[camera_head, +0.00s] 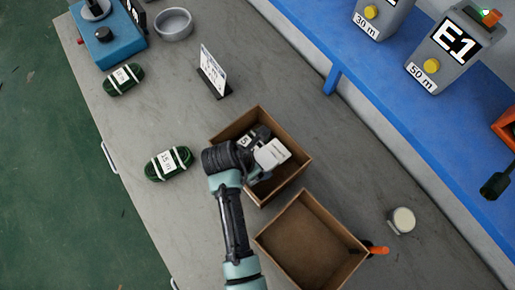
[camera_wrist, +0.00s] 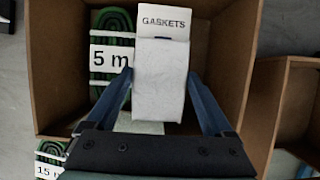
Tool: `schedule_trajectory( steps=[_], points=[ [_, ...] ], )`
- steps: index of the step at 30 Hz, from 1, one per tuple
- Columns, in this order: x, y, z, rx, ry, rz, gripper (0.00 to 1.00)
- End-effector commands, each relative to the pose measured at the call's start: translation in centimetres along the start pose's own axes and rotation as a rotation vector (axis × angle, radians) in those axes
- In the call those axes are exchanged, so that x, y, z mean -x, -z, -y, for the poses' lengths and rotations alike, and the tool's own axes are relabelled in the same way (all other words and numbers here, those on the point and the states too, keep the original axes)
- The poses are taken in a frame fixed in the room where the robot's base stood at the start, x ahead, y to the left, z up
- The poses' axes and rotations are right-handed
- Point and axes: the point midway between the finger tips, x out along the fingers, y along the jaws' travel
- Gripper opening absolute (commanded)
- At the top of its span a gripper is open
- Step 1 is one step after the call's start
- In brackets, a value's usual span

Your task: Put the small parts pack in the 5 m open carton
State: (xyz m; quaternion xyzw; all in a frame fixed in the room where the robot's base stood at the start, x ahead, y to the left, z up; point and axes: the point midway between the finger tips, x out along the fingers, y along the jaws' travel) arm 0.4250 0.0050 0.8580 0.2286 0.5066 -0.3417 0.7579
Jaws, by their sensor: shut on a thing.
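The small parts pack, a white packet lettered GASKETS (camera_wrist: 160,75), is held between the two fingers of my gripper (camera_wrist: 160,92). In the head view the white pack (camera_head: 273,152) shows at the end of my arm, over the upper brown open carton (camera_head: 296,168). In the wrist view this carton (camera_wrist: 45,70) surrounds the pack, and a green cable coil with a 5 m label (camera_wrist: 110,58) lies inside it, left of the pack. I cannot tell whether the pack touches the carton floor. My gripper and wrist hide part of the carton.
A second open carton (camera_head: 312,240) below it looks empty. Green coils, one marked 15 m (camera_head: 168,163) and another (camera_head: 123,79), lie to the left. A sign stand (camera_head: 213,73), a grey bowl (camera_head: 174,23) and a white-topped jar (camera_head: 402,221) stand on the table.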

Motion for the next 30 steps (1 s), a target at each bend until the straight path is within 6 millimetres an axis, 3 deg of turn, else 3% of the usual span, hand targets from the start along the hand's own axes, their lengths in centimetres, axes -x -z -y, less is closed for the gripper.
schedule_trajectory(
  steps=[21, 22, 24, 30],
  points=[
    [-1.0, 0.4, -0.1, 0.000, -0.001, 0.001, 0.21],
    [-1.0, 0.4, 0.0, 0.000, -0.001, 0.001, 0.92],
    [-1.0, 0.4, 0.0, 0.000, -0.001, 0.001, 1.00],
    [-1.0, 0.4, 0.0, 0.000, -0.001, 0.001, 1.00]
  ],
)
